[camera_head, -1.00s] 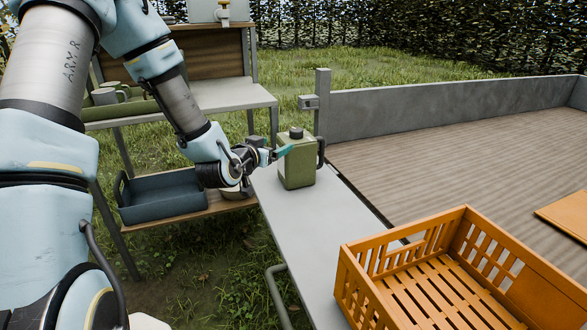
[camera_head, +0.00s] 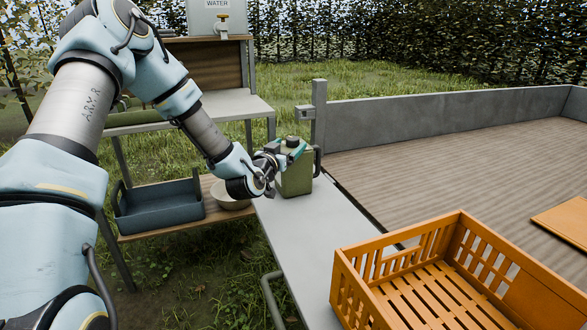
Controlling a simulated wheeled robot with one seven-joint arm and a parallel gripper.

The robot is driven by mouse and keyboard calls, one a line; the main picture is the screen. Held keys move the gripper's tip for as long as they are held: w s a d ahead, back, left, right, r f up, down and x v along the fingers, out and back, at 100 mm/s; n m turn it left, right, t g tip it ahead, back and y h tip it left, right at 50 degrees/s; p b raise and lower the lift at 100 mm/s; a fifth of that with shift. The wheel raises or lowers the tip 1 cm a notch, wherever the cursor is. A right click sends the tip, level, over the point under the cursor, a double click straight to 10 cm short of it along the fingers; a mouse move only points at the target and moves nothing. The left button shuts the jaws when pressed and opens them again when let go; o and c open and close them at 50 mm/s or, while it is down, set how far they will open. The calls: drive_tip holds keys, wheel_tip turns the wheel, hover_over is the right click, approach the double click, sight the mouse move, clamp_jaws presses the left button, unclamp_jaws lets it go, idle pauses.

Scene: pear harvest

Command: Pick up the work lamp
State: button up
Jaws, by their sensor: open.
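I cannot make out a work lamp in this view. A green canister (camera_head: 297,179) with a dark cap and a dark handle on its right stands upright at the far end of the narrow grey table. My gripper (camera_head: 287,152) is open, with its teal fingers at the canister's upper part, partly in front of it. I cannot tell whether the fingers touch it. My gripper and wrist hide some of the canister's upper left side.
An orange slatted crate (camera_head: 352,290) stands at the near right of the grey table (camera_head: 293,235). A blue-grey tray (camera_head: 160,208) and a pale bowl (camera_head: 229,197) are on the lower shelf at left. A water container (camera_head: 205,22) stands above. A grey post (camera_head: 319,110) rises behind the canister.

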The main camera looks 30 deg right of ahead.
drive_tip(key=x, duration=0.4)
drive_tip(key=shift+w+f, duration=0.1)
drive_tip(key=shift+w, duration=0.1)
drive_tip(key=shift+c, duration=0.3)
clamp_jaws()
idle(0.4)
idle(0.3)
